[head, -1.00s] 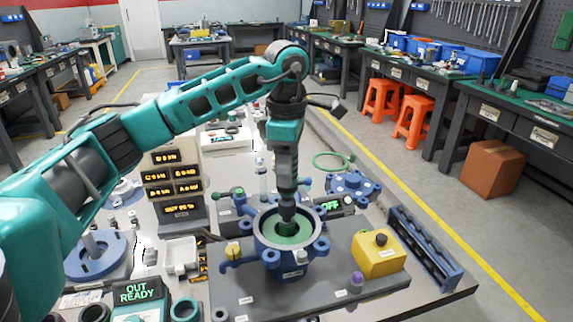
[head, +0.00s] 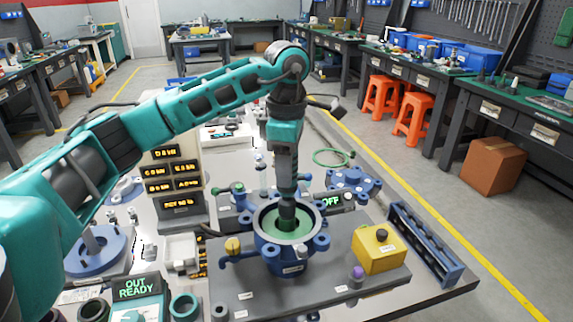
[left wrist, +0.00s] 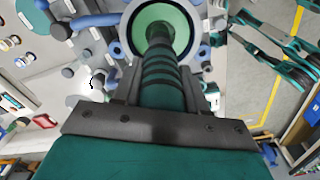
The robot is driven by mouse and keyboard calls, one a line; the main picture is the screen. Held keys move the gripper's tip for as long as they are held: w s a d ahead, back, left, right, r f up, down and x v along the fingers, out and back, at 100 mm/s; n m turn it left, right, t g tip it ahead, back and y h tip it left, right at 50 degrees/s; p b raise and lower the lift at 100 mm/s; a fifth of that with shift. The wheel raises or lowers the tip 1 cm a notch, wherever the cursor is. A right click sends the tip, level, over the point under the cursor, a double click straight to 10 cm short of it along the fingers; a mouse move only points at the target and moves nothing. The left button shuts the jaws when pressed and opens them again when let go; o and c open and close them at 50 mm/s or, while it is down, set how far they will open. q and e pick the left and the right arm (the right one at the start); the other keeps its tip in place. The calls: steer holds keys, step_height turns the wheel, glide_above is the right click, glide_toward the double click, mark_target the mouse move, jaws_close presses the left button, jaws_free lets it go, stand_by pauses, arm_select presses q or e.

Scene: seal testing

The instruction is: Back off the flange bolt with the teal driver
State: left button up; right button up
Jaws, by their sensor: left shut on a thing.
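My left gripper (head: 287,190) points straight down over the blue round flange housing (head: 285,258). It is shut on the driver (head: 287,213), whose dark shaft drops into the housing's green-lined opening. In the left wrist view, the driver (left wrist: 162,80) shows as a teal handle with black bands between the fingers. Its far end lies within the green bowl of the housing (left wrist: 196,30). The driver's tip and the bolt under it are hidden, so I cannot tell whether they touch. My right gripper is not in view.
A yellow box with a dark button (head: 378,252) stands right of the housing. A blue rack (head: 425,245) lies along the table's right edge. Small fittings crowd the housing.

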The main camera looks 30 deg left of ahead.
arm_select(q)
steer(key=shift+s+f, duration=0.15)
steer(key=shift+f, duration=0.1)
stand_by(1.0)
steer(key=shift+r+p, duration=0.45)
steer(key=shift+p, duration=0.5)
stand_by(3.9)
steer(key=shift+r+p, duration=0.6)
steer(key=shift+r, duration=0.15)
steer(key=shift+r+p, duration=1.15)
steer(key=shift+r, duration=0.8)
steer(key=shift+f, duration=0.1)
